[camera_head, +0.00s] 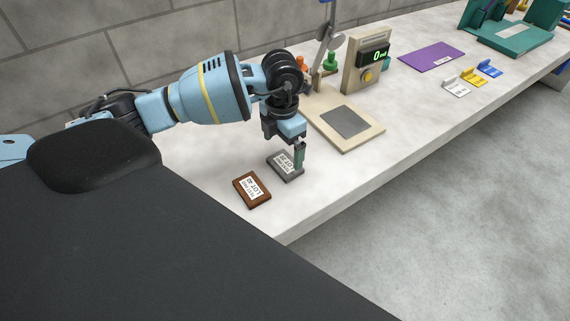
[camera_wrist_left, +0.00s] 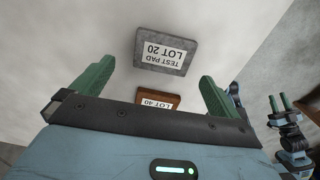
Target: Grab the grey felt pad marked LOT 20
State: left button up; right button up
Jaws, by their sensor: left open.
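The grey felt pad (camera_head: 292,173) lies flat on the pale bench, with a white label. In the left wrist view the grey pad (camera_wrist_left: 166,36) shows its label reading TEST PAD LOT 20. My left gripper (camera_head: 300,152) is above the grey pad and hides part of it in the head view. In the left wrist view my left gripper (camera_wrist_left: 156,85) is open, its green fingers apart with nothing gripped between them. A brown pad (camera_head: 251,190), labelled LOT 40 in the left wrist view (camera_wrist_left: 158,98), lies beside the grey one, nearer to me.
A beige plate with a grey square (camera_head: 345,122) lies just beyond the pads, below a beige meter (camera_head: 366,66). A purple sheet (camera_head: 431,56) and small yellow, white and blue pieces (camera_head: 472,77) lie farther right. The bench's front edge is close to the pads.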

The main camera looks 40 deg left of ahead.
aim_at(283, 165)
pick_arm(q)
jog(key=shift+f, duration=0.2)
jog(key=f, duration=0.5)
jog(key=shift+s+d, duration=0.2)
jog(key=shift+r, duration=0.1)
pick_arm(e)
jog(key=shift+w+a+r, duration=0.2)
jog(key=shift+w+r, duration=0.25)
jog(key=shift+w, duration=0.15)
pick_arm(q)
jog(key=c, duration=0.9)
pick_arm(e)
jog(key=shift+d, duration=0.15)
